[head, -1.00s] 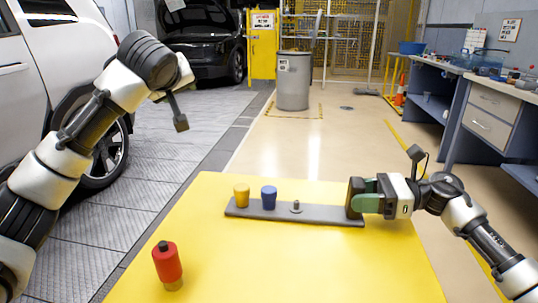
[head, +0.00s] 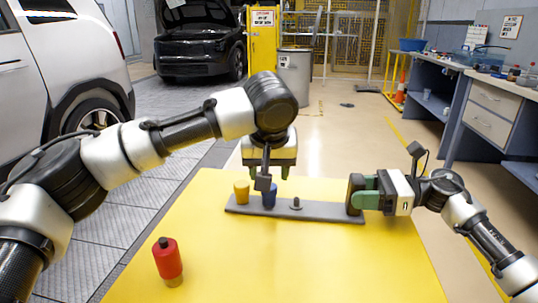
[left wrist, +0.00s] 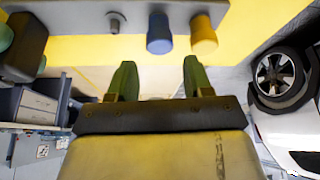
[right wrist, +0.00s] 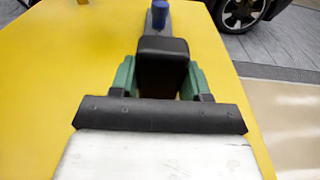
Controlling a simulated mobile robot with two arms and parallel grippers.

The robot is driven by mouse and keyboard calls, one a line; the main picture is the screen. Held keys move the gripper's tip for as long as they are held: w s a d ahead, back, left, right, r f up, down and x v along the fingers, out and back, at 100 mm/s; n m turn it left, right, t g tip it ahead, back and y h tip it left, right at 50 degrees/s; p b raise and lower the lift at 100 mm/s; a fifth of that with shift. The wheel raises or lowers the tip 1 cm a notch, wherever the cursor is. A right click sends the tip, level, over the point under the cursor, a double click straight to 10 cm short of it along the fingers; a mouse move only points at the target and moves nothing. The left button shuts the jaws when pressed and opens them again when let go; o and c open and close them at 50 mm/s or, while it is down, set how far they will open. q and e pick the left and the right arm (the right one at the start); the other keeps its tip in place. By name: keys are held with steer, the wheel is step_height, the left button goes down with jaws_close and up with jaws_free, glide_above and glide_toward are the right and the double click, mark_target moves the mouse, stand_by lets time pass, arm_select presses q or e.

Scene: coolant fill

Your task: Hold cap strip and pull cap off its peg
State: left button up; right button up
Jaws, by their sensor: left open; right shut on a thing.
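The grey cap strip (head: 325,213) lies on the yellow table with a yellow cap (head: 241,189), a blue cap (head: 269,199) and a bare peg (head: 296,203) in a row. My right gripper (head: 364,195) is shut on the black block (head: 355,190) at the strip's right end; the block also shows in the right wrist view (right wrist: 162,60). My left gripper (head: 268,174) is open and empty above the strip, near the blue cap. In the left wrist view, its fingers (left wrist: 158,70) are apart from the blue cap (left wrist: 159,35), which lines up between them. My left arm partly hides the blue cap in the head view.
A red bottle (head: 168,260) with a black top stands at the table's front left. The yellow table (head: 290,265) is clear in front of the strip. A grey bin (head: 296,75), a workbench (head: 490,110) and vehicles stand beyond the table.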

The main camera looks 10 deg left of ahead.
arm_select(q)
steer(key=x, duration=0.7)
steer(key=shift+w+f, duration=0.1)
steer(key=shift+c, duration=0.3)
steer(key=c, duration=0.5)
steer(key=shift+o, duration=1)
steer(key=shift+c, duration=0.9)
steer(key=shift+r, duration=0.35)
steer(key=shift+r, duration=2.45)
